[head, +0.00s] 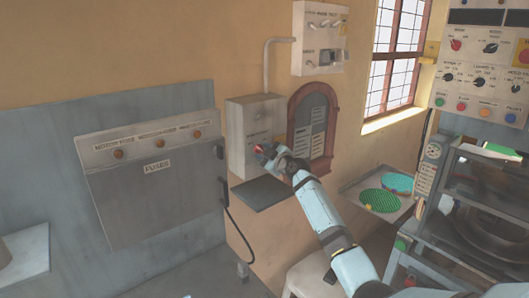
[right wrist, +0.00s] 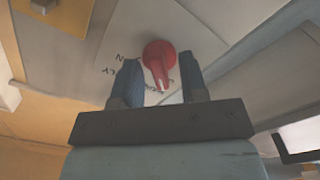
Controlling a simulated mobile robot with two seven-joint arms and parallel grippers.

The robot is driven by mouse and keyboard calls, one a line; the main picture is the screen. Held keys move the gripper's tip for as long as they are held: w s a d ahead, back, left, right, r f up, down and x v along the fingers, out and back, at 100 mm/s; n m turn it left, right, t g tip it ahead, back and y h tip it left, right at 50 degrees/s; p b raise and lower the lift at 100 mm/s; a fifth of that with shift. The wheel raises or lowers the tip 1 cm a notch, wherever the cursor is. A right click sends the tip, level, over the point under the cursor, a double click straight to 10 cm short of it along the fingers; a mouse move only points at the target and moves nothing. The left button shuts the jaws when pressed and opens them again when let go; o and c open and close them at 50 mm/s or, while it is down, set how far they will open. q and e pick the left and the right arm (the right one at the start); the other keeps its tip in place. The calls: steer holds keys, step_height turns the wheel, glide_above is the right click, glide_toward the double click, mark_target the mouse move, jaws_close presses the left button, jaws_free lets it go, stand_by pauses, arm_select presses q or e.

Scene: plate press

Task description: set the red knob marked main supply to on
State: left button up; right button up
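The red knob (right wrist: 157,58) is on the front of a light grey wall box (head: 249,116). In the right wrist view it has a white pointer mark at its lower end, with partly readable lettering on the plate around it. My right gripper (right wrist: 160,88) is open, with one blue-grey finger on each side of the knob's lower end and gaps to both. In the head view my right gripper (head: 268,156) is at the box front, where a little red shows and the knob is mostly hidden. My left gripper is not in view.
A grey fuse panel (head: 155,190) is left of the box, and a dark shelf (head: 262,193) juts out below it. A brown arched board (head: 313,125) hangs to its right. A tray (head: 385,212) with green discs and a press (head: 480,190) stand further right.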

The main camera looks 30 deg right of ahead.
jaws_close()
